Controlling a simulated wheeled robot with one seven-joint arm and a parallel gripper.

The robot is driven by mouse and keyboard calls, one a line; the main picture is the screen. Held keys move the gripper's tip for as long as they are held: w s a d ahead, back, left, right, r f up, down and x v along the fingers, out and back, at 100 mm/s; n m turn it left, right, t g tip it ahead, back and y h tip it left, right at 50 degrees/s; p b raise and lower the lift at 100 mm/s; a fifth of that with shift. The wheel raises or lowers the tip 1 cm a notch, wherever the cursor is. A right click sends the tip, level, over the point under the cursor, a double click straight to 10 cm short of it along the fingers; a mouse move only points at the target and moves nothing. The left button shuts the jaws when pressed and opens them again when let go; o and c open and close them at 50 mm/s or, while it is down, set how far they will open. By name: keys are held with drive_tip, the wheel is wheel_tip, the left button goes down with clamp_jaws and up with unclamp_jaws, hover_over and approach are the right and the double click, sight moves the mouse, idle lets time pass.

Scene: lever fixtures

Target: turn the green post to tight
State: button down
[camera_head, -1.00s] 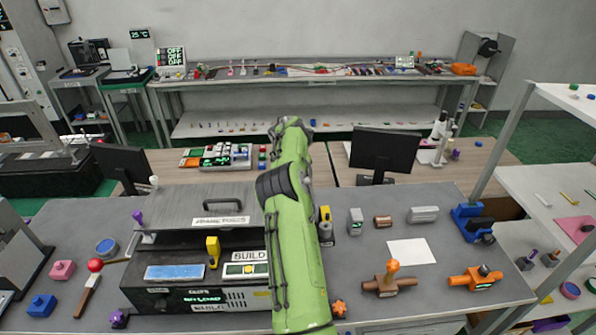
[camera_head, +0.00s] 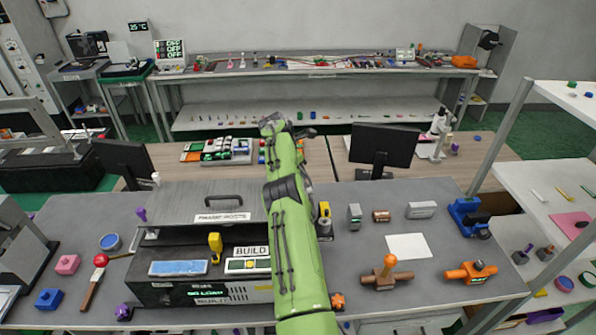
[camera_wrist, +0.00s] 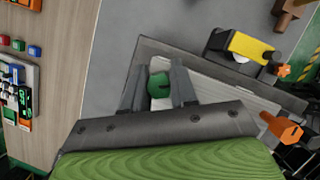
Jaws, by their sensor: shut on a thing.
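In the wrist view the green post (camera_wrist: 159,85) stands between the two dark fingers of my gripper (camera_wrist: 160,91), which are shut on it from both sides. Only its rounded green top shows; its lower part is hidden. It sits by a pale ribbed plate (camera_wrist: 205,72) with a dark border. No tight mark is readable.
A yellow-and-black fixture (camera_wrist: 243,46) and an orange knob (camera_wrist: 281,130) are close by in the wrist view. In the head view a dark box with a hinged lid (camera_head: 190,201) stands left of my arm.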

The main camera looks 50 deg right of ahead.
idle(0.3)
drive_tip(key=c, duration=0.9)
unclamp_jaws()
drive_tip(key=shift+c, duration=0.2)
drive_tip(key=v, duration=0.7)
drive_tip(key=shift+r, duration=0.25)
drive_tip(key=shift+w, duration=0.1)
